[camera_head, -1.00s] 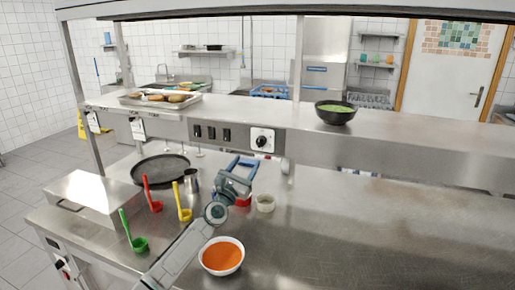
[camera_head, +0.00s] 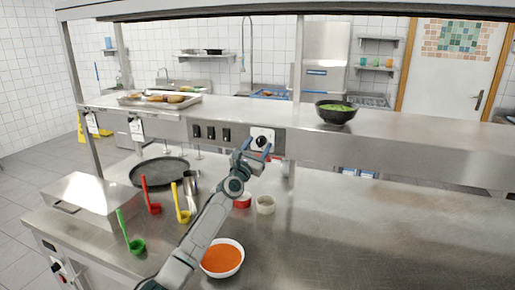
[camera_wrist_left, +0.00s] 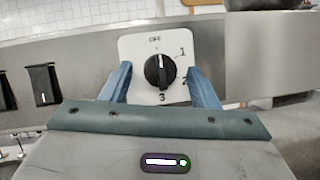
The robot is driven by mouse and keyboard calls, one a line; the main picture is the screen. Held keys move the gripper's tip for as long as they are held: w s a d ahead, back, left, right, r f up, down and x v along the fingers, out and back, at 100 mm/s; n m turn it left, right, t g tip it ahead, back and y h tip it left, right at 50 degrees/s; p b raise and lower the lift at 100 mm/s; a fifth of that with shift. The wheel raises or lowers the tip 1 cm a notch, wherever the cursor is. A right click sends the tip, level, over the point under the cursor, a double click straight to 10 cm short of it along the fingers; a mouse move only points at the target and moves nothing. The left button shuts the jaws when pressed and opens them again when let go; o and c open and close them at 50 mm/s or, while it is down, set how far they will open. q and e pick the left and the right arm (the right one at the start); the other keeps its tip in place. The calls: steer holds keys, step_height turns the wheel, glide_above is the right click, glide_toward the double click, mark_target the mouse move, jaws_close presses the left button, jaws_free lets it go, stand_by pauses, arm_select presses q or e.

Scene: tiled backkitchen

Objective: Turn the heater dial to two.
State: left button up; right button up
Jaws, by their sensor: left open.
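The heater dial (camera_wrist_left: 159,70) is a round black knob on a white plate (camera_wrist_left: 128,48) marked OFF, 1, 2 and 3. Its pale pointer line stands upright, toward OFF. The dial also shows in the head view (camera_head: 261,141), on the front of the steel shelf. My left gripper (camera_head: 255,150) is in front of the plate, just below the dial. In the left wrist view the blue fingers of my left gripper (camera_wrist_left: 161,82) stand open on either side of the dial, apart from it. My right gripper is not in view.
Black switches (camera_head: 211,133) sit left of the dial on the shelf front. Below are a black pan (camera_head: 160,171), colored ladles (camera_head: 182,214), small cups (camera_head: 265,205) and a bowl of orange soup (camera_head: 222,258). The counter at right is clear.

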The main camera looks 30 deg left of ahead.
arm_select(q)
steer(key=c, duration=1)
